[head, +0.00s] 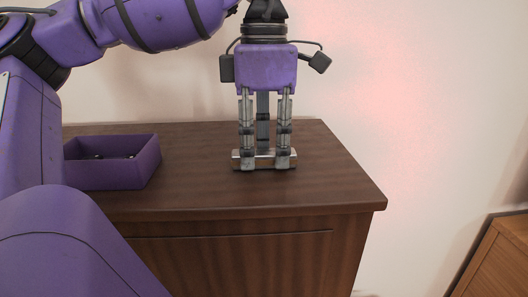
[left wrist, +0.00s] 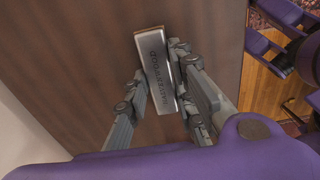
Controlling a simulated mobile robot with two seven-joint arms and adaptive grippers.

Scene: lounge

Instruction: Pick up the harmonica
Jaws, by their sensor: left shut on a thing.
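The harmonica (head: 265,161) is a small silver bar with brown edges on the dark wooden cabinet top (head: 200,192). My left gripper (head: 264,162) points straight down over it and is shut on it. The fingers hide parts of the harmonica in the head view. In the left wrist view, the harmonica (left wrist: 155,70) shows its silver face with lettering, and the fingers of my left gripper (left wrist: 158,90) lie on either side of it. It appears to be at the cabinet surface; I cannot tell whether it touches it. My right gripper is not in view.
A purple open tray (head: 112,176) with small dark items inside stands at the left of the cabinet top. The right part of the top is clear up to its edge. A wall is behind, and a lighter wooden piece of furniture (head: 500,262) stands at the lower right.

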